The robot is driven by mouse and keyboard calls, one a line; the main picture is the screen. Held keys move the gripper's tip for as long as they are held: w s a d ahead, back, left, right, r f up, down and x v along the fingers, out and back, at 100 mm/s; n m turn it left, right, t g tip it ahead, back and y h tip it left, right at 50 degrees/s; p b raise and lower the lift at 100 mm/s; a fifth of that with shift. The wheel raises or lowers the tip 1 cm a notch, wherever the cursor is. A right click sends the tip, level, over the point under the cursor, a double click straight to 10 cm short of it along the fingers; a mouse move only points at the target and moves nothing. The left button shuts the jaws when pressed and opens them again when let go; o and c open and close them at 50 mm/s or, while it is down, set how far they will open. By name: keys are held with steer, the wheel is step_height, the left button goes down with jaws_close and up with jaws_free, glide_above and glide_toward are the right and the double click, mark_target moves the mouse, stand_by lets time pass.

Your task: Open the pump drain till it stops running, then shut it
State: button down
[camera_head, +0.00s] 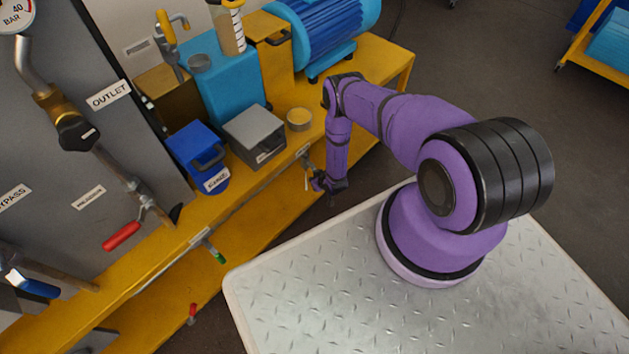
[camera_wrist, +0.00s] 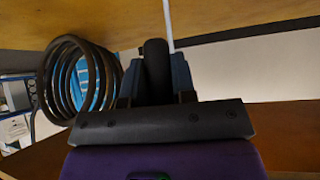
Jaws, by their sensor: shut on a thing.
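The blue pump motor (camera_head: 325,30) sits at the back of the yellow bench, beside a turquoise block (camera_head: 222,90). My gripper (camera_head: 323,184) is at the bench's front edge, below the motor side, pointing down. In the wrist view my gripper (camera_wrist: 156,82) is shut on a dark rounded handle (camera_wrist: 155,60) that stands between the fingers. A thin pale line (camera_wrist: 168,22) runs just behind the handle; I cannot tell whether it is liquid or a rod. The drain's outlet and the handle's valve body are hidden.
Small valves with a green handle (camera_head: 217,255) and a red handle (camera_head: 192,313) hang along the bench front. A dark coil (camera_wrist: 80,78) is left of my gripper.

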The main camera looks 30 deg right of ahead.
steer(key=shift+d, duration=0.1)
stand_by(0.4)
steer(key=c, duration=0.9)
jaws_free()
steer(key=shift+c, duration=0.2)
steer(key=v, duration=1)
steer(key=shift+s+r, duration=0.3)
